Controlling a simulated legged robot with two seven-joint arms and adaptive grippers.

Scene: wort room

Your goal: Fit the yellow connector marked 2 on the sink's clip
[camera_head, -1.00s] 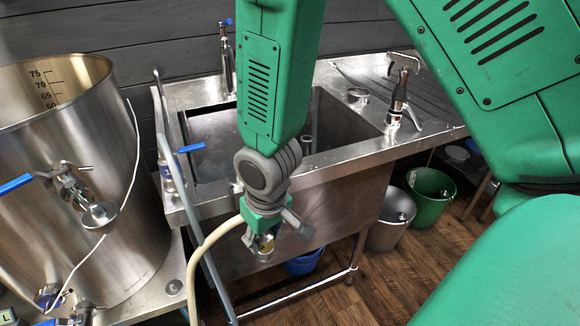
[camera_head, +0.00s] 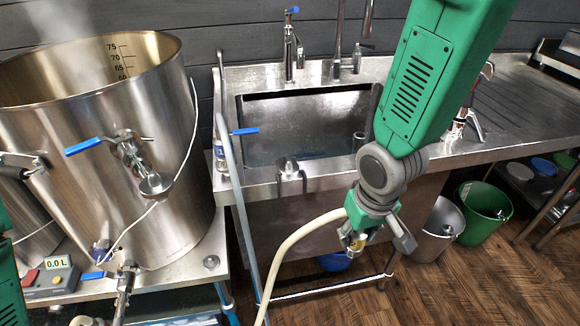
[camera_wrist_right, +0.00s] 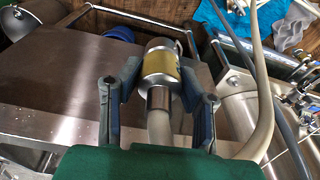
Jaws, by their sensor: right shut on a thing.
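The yellow connector (camera_head: 356,243) is a metal coupling with a yellow band, on the end of a cream hose (camera_head: 290,240). My right gripper (camera_head: 372,222) is shut on it and holds it in the air in front of the sink. In the right wrist view the yellow band (camera_wrist_right: 160,68) sits between the finger pads; the mark 2 cannot be read. The sink's clip (camera_head: 291,172) is a dark metal bracket on the front rim of the sink (camera_head: 262,188). The gripper appears below and right of it, apart. The left gripper's fingers do not show.
A large steel kettle (camera_head: 100,130) with a blue-handled valve stands at the left. A steel bucket (camera_head: 438,230) and a green bucket (camera_head: 485,212) stand on the floor at right.

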